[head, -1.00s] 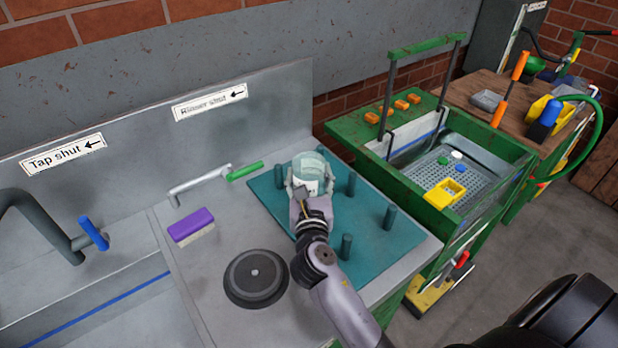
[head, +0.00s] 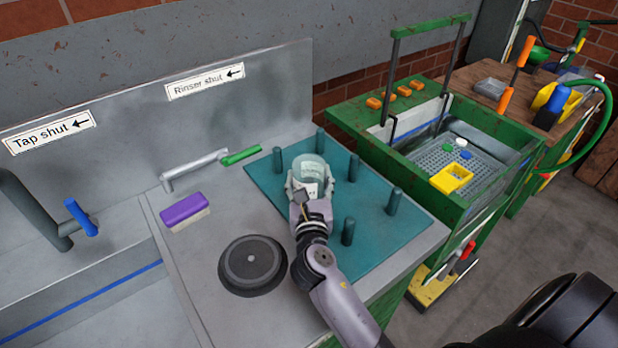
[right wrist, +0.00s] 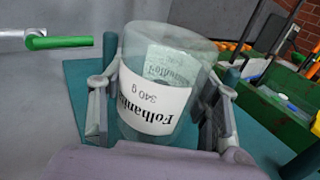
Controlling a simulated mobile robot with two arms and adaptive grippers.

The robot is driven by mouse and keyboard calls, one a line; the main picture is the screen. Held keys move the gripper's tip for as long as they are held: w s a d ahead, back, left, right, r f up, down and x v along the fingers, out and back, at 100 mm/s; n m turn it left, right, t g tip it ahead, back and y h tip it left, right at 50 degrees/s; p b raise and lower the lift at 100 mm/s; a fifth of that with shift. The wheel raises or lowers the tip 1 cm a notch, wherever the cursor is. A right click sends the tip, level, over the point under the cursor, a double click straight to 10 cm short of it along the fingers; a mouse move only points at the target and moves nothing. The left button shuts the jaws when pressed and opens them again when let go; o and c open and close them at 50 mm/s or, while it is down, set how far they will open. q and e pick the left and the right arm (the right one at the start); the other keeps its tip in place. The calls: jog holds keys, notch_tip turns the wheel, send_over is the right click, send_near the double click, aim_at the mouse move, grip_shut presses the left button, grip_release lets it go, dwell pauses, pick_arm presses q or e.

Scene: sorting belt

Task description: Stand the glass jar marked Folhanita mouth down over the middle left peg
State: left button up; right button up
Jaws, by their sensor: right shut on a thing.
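The glass jar marked Folhanita (head: 311,172) is clear with a white label and is held mouth down. In the right wrist view the jar (right wrist: 160,80) has its closed base up and its label text upside down. My right gripper (head: 309,190) is shut around its sides. The jar is over the left side of the teal peg board (head: 271,190), about level with the middle row. The middle left peg is hidden behind jar and gripper; I cannot tell whether it is inside the jar. The other pegs, such as the back left peg (head: 277,160), are bare. My left gripper is not in view.
A purple brush (head: 184,210) and a round black disc (head: 252,264) lie left of the board. A green-handled rinser lever (head: 240,156) is behind. A green-framed basin (head: 425,170) stands to the right. The middle right peg (head: 353,168) is close to the jar.

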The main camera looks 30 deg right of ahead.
jog(key=shift+f, duration=0.35)
dwell(0.3)
jog(key=o, duration=1.5)
jog(key=shift+f, duration=0.1)
jog(key=v, duration=0.7)
jog(key=shift+s, duration=0.25)
